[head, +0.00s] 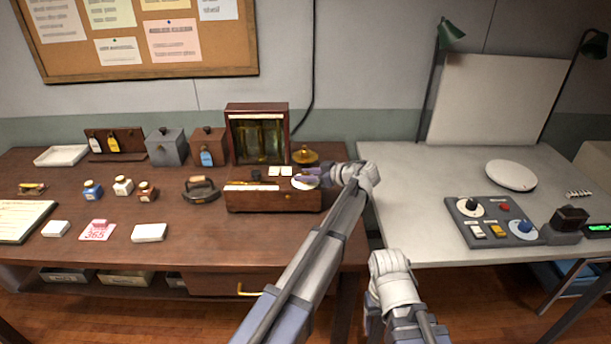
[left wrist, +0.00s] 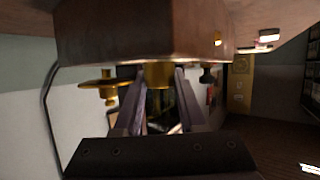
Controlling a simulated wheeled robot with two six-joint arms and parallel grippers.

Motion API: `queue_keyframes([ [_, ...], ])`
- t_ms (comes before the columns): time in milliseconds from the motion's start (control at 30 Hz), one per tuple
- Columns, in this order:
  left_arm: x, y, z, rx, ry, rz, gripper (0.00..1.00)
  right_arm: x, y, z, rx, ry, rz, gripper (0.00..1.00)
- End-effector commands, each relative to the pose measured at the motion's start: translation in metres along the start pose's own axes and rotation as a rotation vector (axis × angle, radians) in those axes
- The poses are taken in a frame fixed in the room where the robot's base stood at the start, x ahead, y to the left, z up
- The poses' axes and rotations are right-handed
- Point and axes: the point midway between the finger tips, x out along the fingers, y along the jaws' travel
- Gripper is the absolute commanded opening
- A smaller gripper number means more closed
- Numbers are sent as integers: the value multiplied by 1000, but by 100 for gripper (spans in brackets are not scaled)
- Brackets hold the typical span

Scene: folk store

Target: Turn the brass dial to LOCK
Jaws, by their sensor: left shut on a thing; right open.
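A wooden box with a reddish-brown front (head: 273,199) stands on the brown desk, with small white labels (head: 280,171) on its upper side. My left gripper (head: 306,177) reaches to the box's right end from the right. In the left wrist view its two fingers (left wrist: 160,100) are shut on a short brass knob, the brass dial (left wrist: 160,74), which juts from the box's wooden face (left wrist: 150,35). In the head view the fingers and wrist hide the dial. I cannot read its lettering or see where it points. My right arm shows at the lower middle, its fingers out of view.
A tall glass-fronted wooden case (head: 257,134) stands behind the box, beside a round brass piece (head: 305,157). A grey bench (head: 430,190) with a switch panel (head: 490,220) is at right.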

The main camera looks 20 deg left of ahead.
Motion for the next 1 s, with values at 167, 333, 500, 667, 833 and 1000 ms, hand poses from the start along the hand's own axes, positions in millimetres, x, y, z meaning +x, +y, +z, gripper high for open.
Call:
queue_keyframes([
  [167, -1, -1, 3, -2, -8, -6, 0, 0, 0, 0, 0, 0, 0, 66],
  [333, 0, -1, 3, -2, -8, -6, 0, 1, 0, 0, 0, 0, 0, 66],
  [500, 0, -1, 2, -2, -6, -5, 53, 1, 0, 0, 0, 0, 0, 66],
  [667, 0, -1, 1, -2, -4, -5, 70, 0, 0, 0, 0, 0, 0, 66],
  [833, 0, -1, 1, -1, -3, -4, 70, 0, 0, 0, 0, 0, 0, 66],
  [1000, -10, 0, -1, -1, -3, -3, 70, -5, 0, 0, 0, 0, 0, 66],
])
